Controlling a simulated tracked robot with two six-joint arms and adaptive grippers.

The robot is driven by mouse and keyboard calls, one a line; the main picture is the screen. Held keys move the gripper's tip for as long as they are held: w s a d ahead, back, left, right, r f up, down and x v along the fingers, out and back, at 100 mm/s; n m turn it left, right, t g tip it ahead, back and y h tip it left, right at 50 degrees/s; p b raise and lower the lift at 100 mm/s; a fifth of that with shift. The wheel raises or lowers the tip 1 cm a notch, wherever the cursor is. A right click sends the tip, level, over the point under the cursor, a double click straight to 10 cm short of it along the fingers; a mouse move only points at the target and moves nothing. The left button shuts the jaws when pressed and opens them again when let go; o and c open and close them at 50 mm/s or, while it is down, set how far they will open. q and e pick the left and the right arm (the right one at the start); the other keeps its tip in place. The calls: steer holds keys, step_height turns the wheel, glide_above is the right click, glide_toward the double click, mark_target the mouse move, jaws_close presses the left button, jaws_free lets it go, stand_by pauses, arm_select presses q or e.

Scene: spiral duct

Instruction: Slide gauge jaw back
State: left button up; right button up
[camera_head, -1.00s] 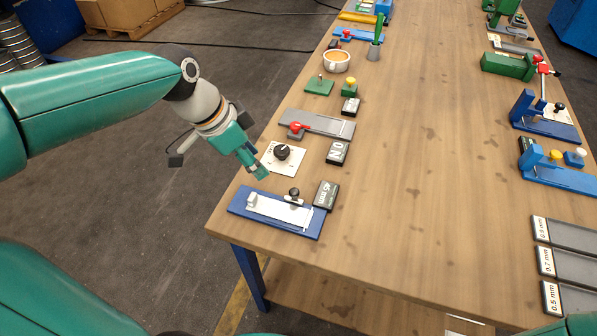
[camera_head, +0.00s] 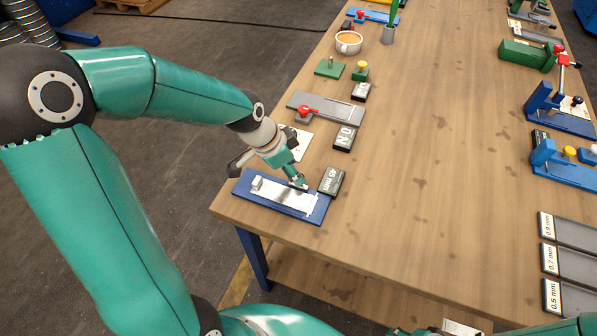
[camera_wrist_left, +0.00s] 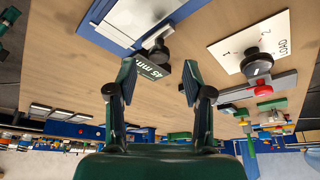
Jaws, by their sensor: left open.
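The gauge (camera_head: 283,196) is a blue base with a white plate, lying at the table's near left corner. A small light block (camera_head: 257,183) stands at its left end. My left gripper (camera_head: 299,184) is over its right end and hides the dark knob in the head view. In the left wrist view the gauge (camera_wrist_left: 118,22) is at the upper left, and its black knob (camera_wrist_left: 157,56) is just beyond the open fingers (camera_wrist_left: 158,75). Nothing is between the fingers. The 45 mm label block (camera_head: 331,181) is right of the gauge.
A white dial card (camera_wrist_left: 251,55) with a black knob is beside the gauge, partly behind my gripper in the head view. Beyond are an ON block (camera_head: 345,137), a grey slide with a red lever (camera_head: 307,112), and a cup (camera_head: 349,42). The table middle is clear.

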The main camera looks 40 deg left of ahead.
arm_select(q)
steer(key=shift+x, duration=1.45)
jaws_close()
